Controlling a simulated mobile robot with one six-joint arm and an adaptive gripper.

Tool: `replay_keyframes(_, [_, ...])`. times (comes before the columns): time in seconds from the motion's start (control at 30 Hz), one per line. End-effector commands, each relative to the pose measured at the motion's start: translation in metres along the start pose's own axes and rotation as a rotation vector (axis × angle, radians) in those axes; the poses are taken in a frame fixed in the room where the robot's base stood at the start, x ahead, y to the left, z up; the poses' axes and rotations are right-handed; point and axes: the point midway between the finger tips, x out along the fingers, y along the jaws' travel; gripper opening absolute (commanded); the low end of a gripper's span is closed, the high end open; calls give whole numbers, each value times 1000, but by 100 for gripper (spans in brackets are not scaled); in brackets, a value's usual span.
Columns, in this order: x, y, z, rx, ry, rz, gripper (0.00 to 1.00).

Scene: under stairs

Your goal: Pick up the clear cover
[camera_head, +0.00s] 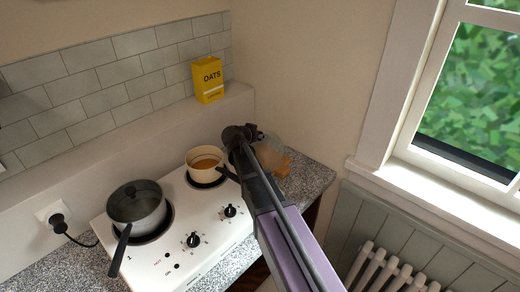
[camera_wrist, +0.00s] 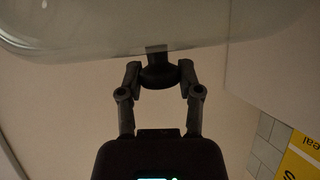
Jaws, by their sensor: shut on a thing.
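The clear cover (camera_head: 270,148) is a see-through, rounded shape beside my gripper, at the right end of the counter. In the wrist view the cover (camera_wrist: 120,25) fills the top of the picture. A dark round knob (camera_wrist: 158,78) is attached at its edge. My gripper (camera_wrist: 160,72) has its two fingers closed on this knob from both sides. In the head view my gripper (camera_head: 243,133) partly hides the cover. A tan-orange thing (camera_head: 284,165) shows at or behind the cover's lower edge; I cannot tell whether they touch.
A yellow oats box (camera_head: 208,80) stands on the back ledge. A window sill (camera_head: 440,195) and radiator (camera_head: 385,270) are at right.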

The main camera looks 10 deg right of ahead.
Motion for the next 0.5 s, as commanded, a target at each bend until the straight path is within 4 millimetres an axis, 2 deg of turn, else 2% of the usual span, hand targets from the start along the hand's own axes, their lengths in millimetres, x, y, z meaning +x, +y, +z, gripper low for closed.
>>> replay_keyframes(0.5, [-4,0,-7,1,-1,0,0])
